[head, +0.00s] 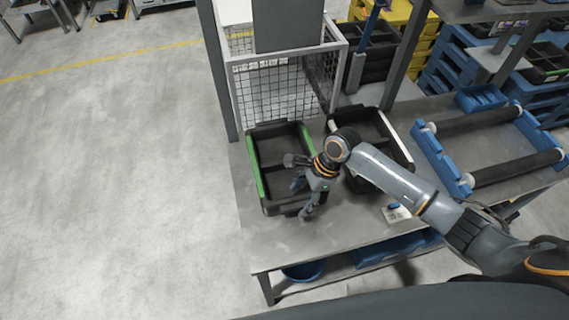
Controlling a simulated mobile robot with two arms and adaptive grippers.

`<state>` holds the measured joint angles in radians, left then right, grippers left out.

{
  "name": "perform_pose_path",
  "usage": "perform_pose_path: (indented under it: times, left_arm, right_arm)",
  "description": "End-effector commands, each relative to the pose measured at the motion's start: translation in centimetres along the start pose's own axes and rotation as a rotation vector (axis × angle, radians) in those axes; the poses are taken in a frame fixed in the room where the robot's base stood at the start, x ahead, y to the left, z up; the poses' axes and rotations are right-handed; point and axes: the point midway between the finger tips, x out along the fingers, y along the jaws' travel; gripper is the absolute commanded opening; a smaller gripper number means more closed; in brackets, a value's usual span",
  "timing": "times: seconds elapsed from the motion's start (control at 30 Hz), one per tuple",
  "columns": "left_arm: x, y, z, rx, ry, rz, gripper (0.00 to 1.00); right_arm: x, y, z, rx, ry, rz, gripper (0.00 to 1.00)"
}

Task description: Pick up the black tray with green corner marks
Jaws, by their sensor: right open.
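The black tray with green marks (272,126) lies on the grey metal table at its left end, in front of a wire-mesh cage. Green strips show along its left side and at its far right corner. My right gripper (297,190) is open above the right front part of this tray. From this view I cannot tell whether it touches the tray. The gripper and wrist hide part of the tray's right side. My left gripper does not show.
A second black tray with white marks (398,147) lies to the right, partly behind my right arm. A blue frame with black rollers (501,120) sits further right on the table (275,244). A small white box with a blue top (396,214) lies near the front edge.

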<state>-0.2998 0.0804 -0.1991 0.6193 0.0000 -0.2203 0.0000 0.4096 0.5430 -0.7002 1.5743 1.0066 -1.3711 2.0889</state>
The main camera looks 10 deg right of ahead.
Motion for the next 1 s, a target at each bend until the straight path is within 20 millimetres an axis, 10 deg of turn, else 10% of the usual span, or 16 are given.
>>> perform_pose_path:
  times: [0.43,0.77,1.0]
  left_arm:
    - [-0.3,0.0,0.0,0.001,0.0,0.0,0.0]
    - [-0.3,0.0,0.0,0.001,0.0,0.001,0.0]
    - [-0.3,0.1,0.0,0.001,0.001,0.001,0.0]
  right_arm:
    - [2.1,0.0,0.0,0.0,0.0,-0.001,0.66]
    - [2.1,0.0,0.0,0.0,0.001,-0.001,0.0]
    - [2.0,-0.1,0.0,0.0,0.0,-0.003,0.0]
